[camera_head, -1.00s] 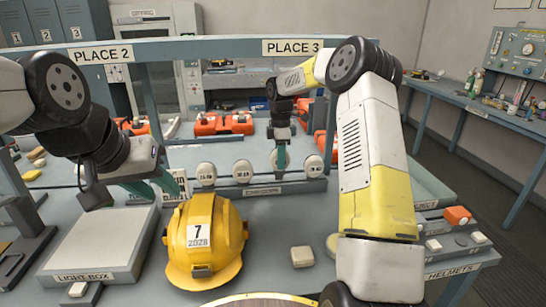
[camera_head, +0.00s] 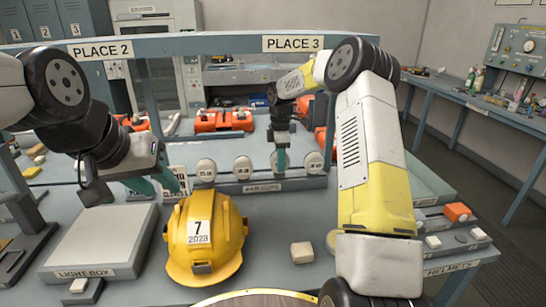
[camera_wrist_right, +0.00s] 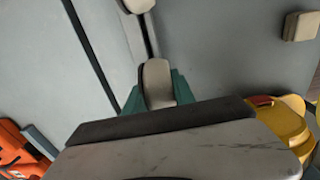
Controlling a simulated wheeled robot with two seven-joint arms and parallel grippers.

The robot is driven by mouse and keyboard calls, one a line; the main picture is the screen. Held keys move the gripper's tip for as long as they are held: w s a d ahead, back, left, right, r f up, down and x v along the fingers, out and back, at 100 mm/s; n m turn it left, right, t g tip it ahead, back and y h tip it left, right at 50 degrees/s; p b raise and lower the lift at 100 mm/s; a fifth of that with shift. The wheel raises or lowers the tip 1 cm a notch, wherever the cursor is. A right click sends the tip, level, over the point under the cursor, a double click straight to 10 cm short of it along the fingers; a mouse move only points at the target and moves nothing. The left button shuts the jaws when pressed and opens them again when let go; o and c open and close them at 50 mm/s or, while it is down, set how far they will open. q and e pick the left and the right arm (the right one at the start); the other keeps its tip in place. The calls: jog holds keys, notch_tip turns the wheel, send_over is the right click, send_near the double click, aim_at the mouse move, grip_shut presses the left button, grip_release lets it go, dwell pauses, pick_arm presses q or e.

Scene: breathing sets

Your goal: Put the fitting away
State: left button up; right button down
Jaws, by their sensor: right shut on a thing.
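My right gripper (camera_head: 281,160) is at the rack (camera_head: 262,187) in the middle of the table, its teal fingers pointing down. In the right wrist view it is shut on a pale rounded fitting (camera_wrist_right: 157,80), which sits between the fingertips. In the head view the fingers partly hide this fitting, at the rack's row of round pale fittings. Whether it touches the rack is hard to tell. Other fittings stand upright to its left (camera_head: 242,168) and right (camera_head: 314,163). My left gripper (camera_head: 160,183) hangs empty behind the light box, its fingers apart.
A yellow helmet (camera_head: 204,240) marked 7 stands in front of the rack, beside the light box (camera_head: 100,242). A small pale block (camera_head: 302,252) lies to its right. A beam (camera_head: 200,49) with place signs crosses behind. Orange cases (camera_head: 222,121) lie beyond the rack.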

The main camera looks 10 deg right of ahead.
jog(key=shift+f, duration=0.7)
jog(key=c, duration=1)
grip_release()
jog(key=shift+o, duration=0.2)
jog(key=shift+r, duration=0.1)
notch_tip(320, 180, up, 8)
jog(key=shift+f, duration=0.2)
jog(key=shift+s, duration=0.1)
